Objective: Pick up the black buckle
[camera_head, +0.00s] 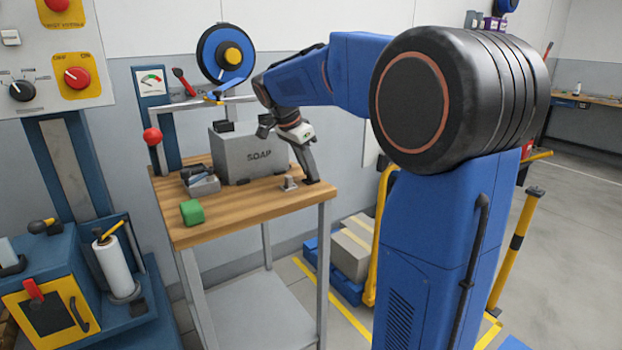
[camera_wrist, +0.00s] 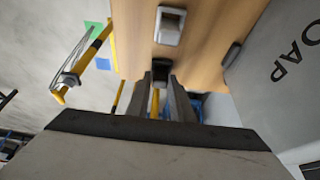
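The wooden worktable (camera_head: 240,215) stands in the middle of the head view. My gripper (camera_wrist: 160,80) reaches down at its right end, beside the grey SOAP box. In the wrist view a small black piece, likely the black buckle (camera_wrist: 159,73), sits between my two dark fingertips near the table's edge. The fingers are apart with the piece between them; whether they press on it I cannot tell. In the head view my dark fingers (camera_head: 309,172) come down to the tabletop, and the buckle is not clearly seen there.
The grey SOAP box (camera_head: 245,158) stands close by my gripper. A small metal piece (camera_head: 290,184) is next to my fingers and shows in the wrist view (camera_wrist: 170,25). A small grey bin (camera_head: 205,187) and a green block (camera_head: 192,212) are at the left. The table's front is clear.

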